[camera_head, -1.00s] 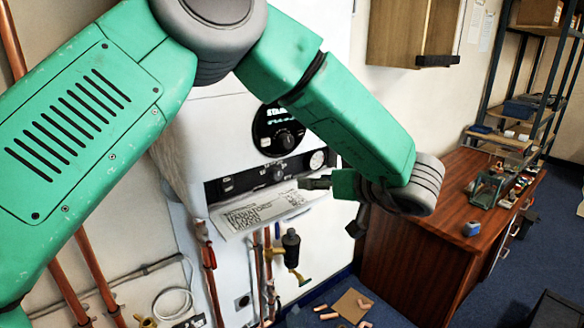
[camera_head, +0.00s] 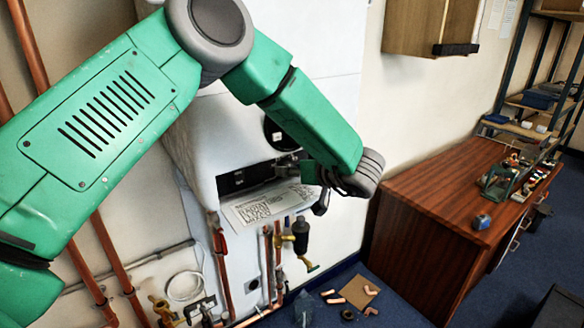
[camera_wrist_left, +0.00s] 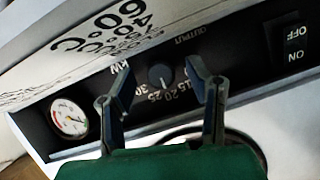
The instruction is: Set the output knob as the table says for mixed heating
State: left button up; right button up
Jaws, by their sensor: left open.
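The output knob (camera_wrist_left: 161,77) is a small dark dial with a pale pointer line, on the boiler's black control panel in the left wrist view. Printed numbers, among them 15, 20, 25 and 30, run along one side of it. My left gripper (camera_wrist_left: 162,84) is open, with one finger on each side of the knob; I cannot tell whether they touch it. In the head view my left gripper (camera_head: 300,165) is at the panel and its arm hides the knob. The printed table (camera_head: 265,205) is on a white sheet below the panel, too small to read. My right gripper does not show.
A round pressure gauge (camera_wrist_left: 69,117) and an on/off switch (camera_wrist_left: 294,49) flank the knob. Copper pipes and a valve (camera_head: 300,235) hang below the boiler (camera_head: 205,140). A wooden desk (camera_head: 430,220) stands to the right.

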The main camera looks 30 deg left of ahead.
pick_arm(q)
jog(key=shift+w+d, duration=0.1)
jog(key=shift+d, duration=0.15)
jog(key=c, duration=0.9)
jog(key=shift+a, duration=0.15)
grip_shut()
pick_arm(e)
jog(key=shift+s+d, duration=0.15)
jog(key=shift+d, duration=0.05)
pick_arm(q)
jog(key=shift+n, duration=0.3)
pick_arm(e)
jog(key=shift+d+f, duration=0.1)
pick_arm(q)
jog(key=shift+n+t+h+b, duration=0.3)
jog(key=shift+n+t+b, duration=0.1)
jog(key=shift+n+t, duration=0.45)
jog(key=shift+a+r+n+t+b, duration=0.1)
jog(key=shift+n+t+b, duration=0.55)
jog(key=shift+n+b, duration=0.3)
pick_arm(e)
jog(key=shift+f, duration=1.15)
pick_arm(q)
jog(key=shift+n+h, duration=0.3)
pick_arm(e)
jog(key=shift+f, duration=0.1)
